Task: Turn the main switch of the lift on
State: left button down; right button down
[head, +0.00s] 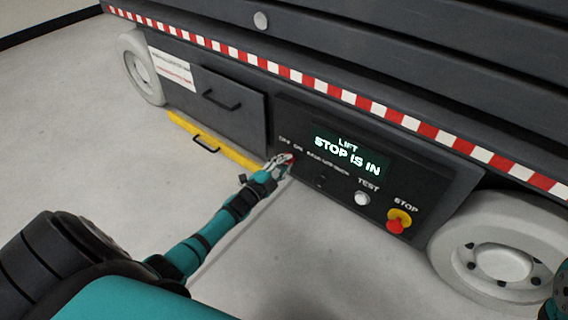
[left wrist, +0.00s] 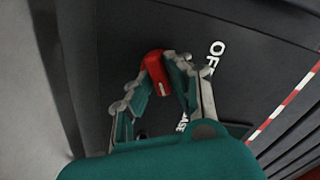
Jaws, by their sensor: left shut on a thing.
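The lift's control panel (head: 345,165) is dark and carries a lit display (head: 347,153) reading "LIFT STOP IS IN". The main switch is a red knob at the panel's left end, below the "OFF" and "ON" labels; in the head view my gripper mostly covers it. In the left wrist view the red main switch (left wrist: 154,66) shows between my fingers, with a small pale mark on it. My left gripper (head: 287,160) is shut on this knob; it also shows in the left wrist view (left wrist: 163,80). My right gripper is not in view.
A white test button (head: 362,199) and a red stop button on a yellow base (head: 398,220) sit right of the switch. A grey door (head: 210,95) with a handle and a yellow step (head: 215,143) lie left. Wheels (head: 495,255) stand at both ends. The grey floor is clear.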

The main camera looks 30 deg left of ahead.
pick_arm(q)
jog(key=c, duration=1.3)
grip_release()
jog(key=shift+s, duration=0.1)
jog(key=s, duration=0.8)
jog(key=s+a, duration=0.1)
jog(key=s, duration=0.2)
jog(key=shift+s, duration=0.4)
